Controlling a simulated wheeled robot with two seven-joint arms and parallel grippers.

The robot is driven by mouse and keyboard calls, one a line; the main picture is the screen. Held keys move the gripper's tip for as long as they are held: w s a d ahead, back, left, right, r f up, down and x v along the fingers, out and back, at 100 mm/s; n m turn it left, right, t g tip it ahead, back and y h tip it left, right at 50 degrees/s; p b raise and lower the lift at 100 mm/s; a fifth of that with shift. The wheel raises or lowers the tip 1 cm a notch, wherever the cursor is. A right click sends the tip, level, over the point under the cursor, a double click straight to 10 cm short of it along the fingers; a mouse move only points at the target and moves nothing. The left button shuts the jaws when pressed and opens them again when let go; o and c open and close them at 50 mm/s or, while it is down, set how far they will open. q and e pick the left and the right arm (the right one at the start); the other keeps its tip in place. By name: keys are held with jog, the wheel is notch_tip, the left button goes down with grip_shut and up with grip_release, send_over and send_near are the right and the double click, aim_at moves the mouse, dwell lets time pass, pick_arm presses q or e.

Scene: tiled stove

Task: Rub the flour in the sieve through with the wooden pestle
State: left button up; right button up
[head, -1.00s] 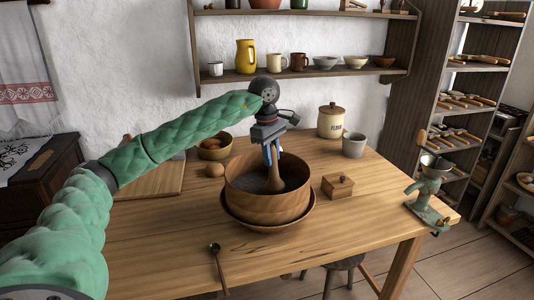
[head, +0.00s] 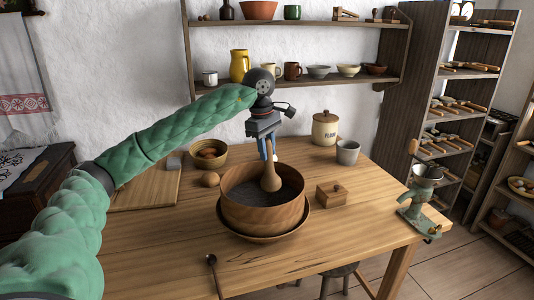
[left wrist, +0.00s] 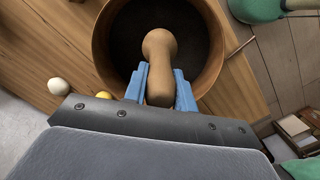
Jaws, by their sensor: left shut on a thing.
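The wooden sieve (head: 262,217) is a round, deep frame with a dark mesh floor, standing on the wooden table in a shallow wooden bowl (head: 236,233). My left gripper (head: 267,150) is above the sieve, its blue fingers shut on the wooden pestle (head: 270,178). The pestle hangs nearly upright with its rounded lower end inside the rim; I cannot tell whether it touches the mesh. In the left wrist view, the pestle (left wrist: 159,50) sits between the fingers over the sieve (left wrist: 214,72). Flour is not clearly visible on the dark mesh. My right gripper is out of view.
A small wooden box (head: 331,194) stands right of the sieve, a grey cup (head: 348,152) and flour jar (head: 325,128) behind. A spoon (head: 213,268) lies in front. A mill (head: 420,200) is at the right edge.

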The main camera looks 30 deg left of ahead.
aim_at(268, 139)
pick_arm(q)
jog(key=shift+r+p, duration=1.3)
jog(key=shift+r, duration=1.65)
